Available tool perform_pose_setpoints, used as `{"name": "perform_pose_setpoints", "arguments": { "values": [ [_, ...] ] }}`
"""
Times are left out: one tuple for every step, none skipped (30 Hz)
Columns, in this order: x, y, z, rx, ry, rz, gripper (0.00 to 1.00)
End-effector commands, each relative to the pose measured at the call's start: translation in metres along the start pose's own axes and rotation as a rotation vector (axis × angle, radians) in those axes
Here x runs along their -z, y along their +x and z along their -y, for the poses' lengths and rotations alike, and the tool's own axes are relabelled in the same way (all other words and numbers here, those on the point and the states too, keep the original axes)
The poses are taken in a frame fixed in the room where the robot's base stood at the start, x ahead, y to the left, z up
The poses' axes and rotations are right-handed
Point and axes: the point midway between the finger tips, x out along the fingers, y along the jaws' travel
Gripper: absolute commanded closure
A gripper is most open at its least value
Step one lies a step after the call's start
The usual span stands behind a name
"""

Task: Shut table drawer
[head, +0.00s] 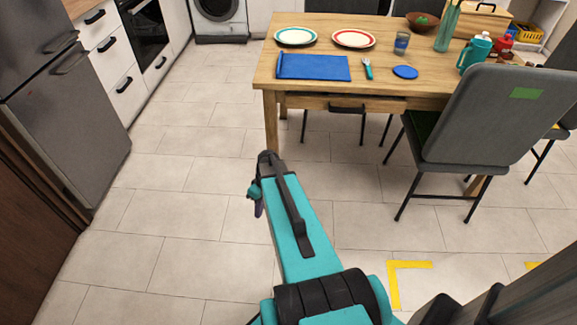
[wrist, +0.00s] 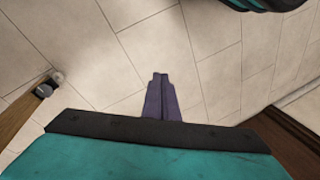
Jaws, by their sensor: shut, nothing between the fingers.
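The wooden table (head: 268,80) stands ahead in the head view. Its drawer (head: 300,101) is under the near edge, with a dark handle (head: 347,108) at the middle of its front. The drawer front shows just below the tabletop; how far it stands out is hard to tell. My gripper (head: 259,209) is low over the floor, in front of and left of the drawer, apart from it. In the wrist view its purple fingers (wrist: 160,78) are together and empty, pointing at floor tiles. The drawer does not show clearly there.
A grey chair (head: 490,120) stands at the table's near right side. Plates, a blue cloth (head: 313,67) and cups are on the tabletop. A grey fridge (head: 65,110) and white drawers (head: 122,80) line the left. The tiled floor between is clear.

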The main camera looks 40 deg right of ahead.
Motion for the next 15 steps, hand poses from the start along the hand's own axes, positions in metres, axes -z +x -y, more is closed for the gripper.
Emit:
{"name": "perform_pose_setpoints", "arguments": {
  "values": [
    [-0.005, 0.015, 0.02, 0.005, 0.008, 0.031, 1.0],
    [-0.007, 0.023, 0.029, 0.004, 0.016, 0.048, 1.0],
    [-0.011, 0.033, 0.04, 0.004, 0.028, 0.07, 1.0],
    [-0.014, 0.04, 0.049, 0.003, 0.037, 0.086, 1.0],
    [-0.018, 0.047, 0.058, 0.001, 0.046, 0.102, 1.0],
    [-0.022, 0.056, 0.069, -0.003, 0.056, 0.124, 1.0],
    [-0.026, 0.063, 0.077, -0.006, 0.064, 0.14, 1.0],
    [-0.03, 0.07, 0.085, -0.01, 0.072, 0.156, 1.0],
    [-0.036, 0.078, 0.096, -0.016, 0.082, 0.177, 1.0],
    [-0.041, 0.084, 0.103, -0.021, 0.089, 0.193, 1.0],
    [-0.045, 0.09, 0.111, -0.026, 0.097, 0.208, 1.0],
    [-0.052, 0.098, 0.121, -0.034, 0.106, 0.229, 1.0],
    [-0.058, 0.103, 0.128, -0.042, 0.114, 0.245, 1.0],
    [-0.063, 0.109, 0.135, -0.049, 0.121, 0.26, 1.0],
    [-0.071, 0.116, 0.145, -0.059, 0.13, 0.279, 1.0]
  ]
}}
